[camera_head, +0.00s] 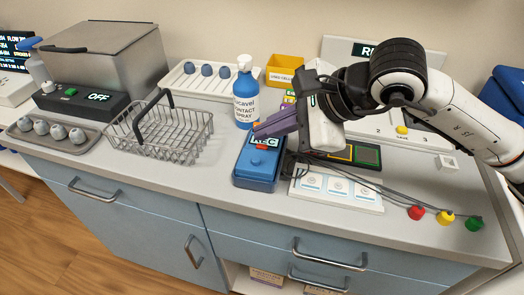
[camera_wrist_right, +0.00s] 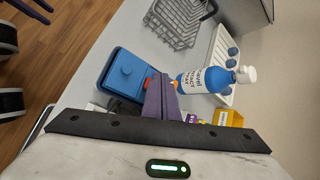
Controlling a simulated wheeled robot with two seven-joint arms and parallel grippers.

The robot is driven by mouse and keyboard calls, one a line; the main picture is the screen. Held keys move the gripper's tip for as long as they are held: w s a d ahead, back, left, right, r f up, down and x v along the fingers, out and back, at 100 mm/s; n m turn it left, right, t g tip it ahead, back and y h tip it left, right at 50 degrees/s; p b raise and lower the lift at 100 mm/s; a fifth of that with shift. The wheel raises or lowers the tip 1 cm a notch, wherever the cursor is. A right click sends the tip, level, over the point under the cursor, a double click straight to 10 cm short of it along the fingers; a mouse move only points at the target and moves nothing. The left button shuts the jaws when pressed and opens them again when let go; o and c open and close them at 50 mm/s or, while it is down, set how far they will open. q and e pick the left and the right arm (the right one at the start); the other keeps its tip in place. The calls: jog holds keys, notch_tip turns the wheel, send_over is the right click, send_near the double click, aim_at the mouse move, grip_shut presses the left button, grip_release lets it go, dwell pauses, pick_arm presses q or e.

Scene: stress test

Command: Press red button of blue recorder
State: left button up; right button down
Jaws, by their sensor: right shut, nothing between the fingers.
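The blue recorder (camera_head: 256,182) stands near the counter's front edge, its display reading REC. It also shows in the right wrist view (camera_wrist_right: 112,88), with a round blue knob on top. Its red button (camera_wrist_right: 150,80) shows there right beside my fingertips and is partly hidden by them; I cannot tell whether they touch. My right gripper (camera_head: 262,130) has purple fingers, shut and empty, with their tips over the rear part of the recorder. The shut fingers also show in the right wrist view (camera_wrist_right: 160,88). My left gripper is not in view.
A blue-labelled spray bottle (camera_head: 244,99) stands close behind the recorder. A wire basket (camera_head: 165,135) is to the left. A white card panel (camera_head: 335,190) and cables with coloured ends lie to the right. A yellow box (camera_head: 283,69) is behind. Bare counter (camera_head: 215,175) lies left of the recorder.

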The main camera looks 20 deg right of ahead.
jog(key=shift+r, duration=0.1)
dwell(0.7)
dwell(0.8)
dwell(0.3)
jog(key=shift+f+b, duration=0.45)
jog(key=shift+b, duration=0.1)
jog(key=shift+f+b, duration=0.2)
jog(key=shift+b, duration=0.15)
